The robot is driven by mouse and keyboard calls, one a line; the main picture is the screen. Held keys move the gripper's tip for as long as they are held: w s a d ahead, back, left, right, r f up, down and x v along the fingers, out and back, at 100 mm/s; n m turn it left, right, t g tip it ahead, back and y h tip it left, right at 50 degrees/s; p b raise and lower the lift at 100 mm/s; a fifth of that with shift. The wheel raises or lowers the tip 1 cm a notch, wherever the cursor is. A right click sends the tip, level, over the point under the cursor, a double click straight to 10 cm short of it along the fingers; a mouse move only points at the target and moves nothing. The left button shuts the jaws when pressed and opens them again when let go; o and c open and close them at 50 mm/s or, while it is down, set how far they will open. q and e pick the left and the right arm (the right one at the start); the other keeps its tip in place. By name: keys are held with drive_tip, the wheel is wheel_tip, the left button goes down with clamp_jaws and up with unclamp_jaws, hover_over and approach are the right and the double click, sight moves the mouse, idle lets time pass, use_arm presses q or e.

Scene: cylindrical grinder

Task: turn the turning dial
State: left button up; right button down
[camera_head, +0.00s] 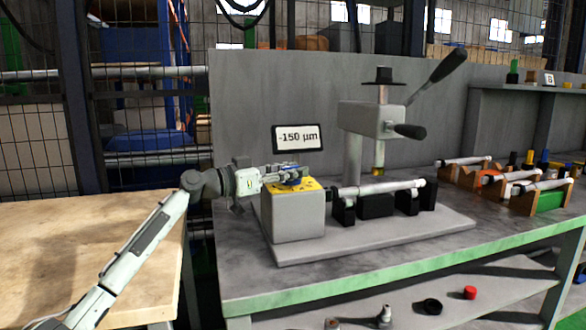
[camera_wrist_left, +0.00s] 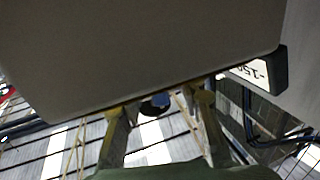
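The turning dial (camera_head: 292,181) is a small dark-blue knob on the yellow top of a grey block (camera_head: 296,218). My left gripper (camera_head: 293,175) is at this dial, above the yellow top, and partly hides it. In the left wrist view the two fingers of my left gripper (camera_wrist_left: 160,108) stand apart. The dial (camera_wrist_left: 157,103) shows blue and dark between their tips, partly hidden by the block's edge. I see a gap beside it and cannot tell whether a finger touches it. My right gripper is not in view.
A display (camera_head: 298,138) reading -150 µm stands behind the block. A grey press-like column with black handles (camera_head: 375,120) and a white shaft on black supports (camera_head: 378,188) stand to the right. A wooden table (camera_head: 85,240) is at left.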

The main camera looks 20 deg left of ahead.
use_arm(q)
drive_tip(key=shift+w+d, duration=0.1)
drive_tip(key=shift+c, duration=0.4)
clamp_jaws()
